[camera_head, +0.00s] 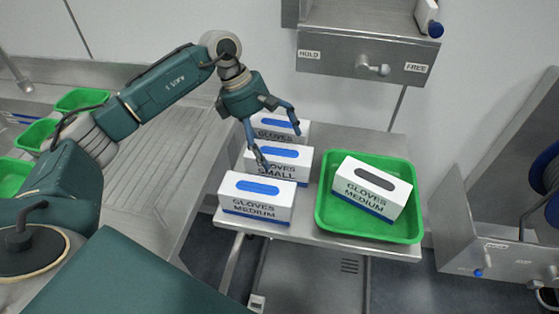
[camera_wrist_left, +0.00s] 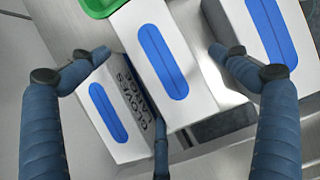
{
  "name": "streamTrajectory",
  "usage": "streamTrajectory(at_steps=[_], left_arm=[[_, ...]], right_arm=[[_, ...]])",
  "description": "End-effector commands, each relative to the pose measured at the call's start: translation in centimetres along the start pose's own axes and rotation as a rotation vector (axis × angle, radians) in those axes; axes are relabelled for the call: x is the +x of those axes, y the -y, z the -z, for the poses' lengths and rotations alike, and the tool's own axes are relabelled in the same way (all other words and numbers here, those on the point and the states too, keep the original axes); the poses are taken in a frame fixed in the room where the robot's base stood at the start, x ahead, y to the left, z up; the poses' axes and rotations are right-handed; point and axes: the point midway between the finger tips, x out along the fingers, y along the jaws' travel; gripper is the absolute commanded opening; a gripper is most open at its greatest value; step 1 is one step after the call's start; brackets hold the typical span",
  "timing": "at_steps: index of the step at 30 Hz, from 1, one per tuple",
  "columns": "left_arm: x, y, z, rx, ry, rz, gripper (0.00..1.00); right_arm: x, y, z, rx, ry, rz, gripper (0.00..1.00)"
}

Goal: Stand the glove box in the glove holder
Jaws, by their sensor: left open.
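Three white glove boxes with blue top slots stand in a row on the steel table: a front one marked MEDIUM (camera_head: 256,212), a middle one marked SMALL (camera_head: 292,174) and a partly hidden back one (camera_head: 270,121). Another box marked MEDIUM (camera_head: 371,190), with a dark slot, sits tilted in a green tray (camera_head: 325,226). My left gripper (camera_head: 278,140) is open and empty above the middle and back boxes. In the left wrist view its fingers (camera_wrist_left: 160,55) lie either side of a box (camera_wrist_left: 135,35). I cannot tell which fixture is the glove holder. My right gripper is out of view.
A steel wall unit (camera_head: 340,57) with HOLD and FREE labels and a knob is above the table (camera_head: 350,142). Another steel unit (camera_head: 455,235) stands at the right. Green trays (camera_head: 80,99) lie at the left by a ribbed steel worktop (camera_head: 165,140).

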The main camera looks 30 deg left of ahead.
Motion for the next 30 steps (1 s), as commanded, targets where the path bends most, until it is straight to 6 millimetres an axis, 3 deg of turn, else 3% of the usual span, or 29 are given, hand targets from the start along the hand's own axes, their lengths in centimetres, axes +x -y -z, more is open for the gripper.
streamTrajectory(at_steps=[12, 20, 23, 30], left_arm=[[4.9, -0.2, -0.2, -0.001, -0.001, 0.001, 0.99], [5.4, -0.2, -0.1, -0.001, -0.001, -0.001, 0.99], [5.4, -0.2, -0.1, -0.001, -0.001, -0.001, 0.83], [5.3, -0.2, -0.2, 0.000, 0.000, -0.002, 0.35]], right_arm=[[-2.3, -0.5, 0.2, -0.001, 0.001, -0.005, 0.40], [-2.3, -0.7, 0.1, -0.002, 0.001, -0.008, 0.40], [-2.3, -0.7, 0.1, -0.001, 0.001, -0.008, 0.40], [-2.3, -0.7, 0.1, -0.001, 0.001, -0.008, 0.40]])
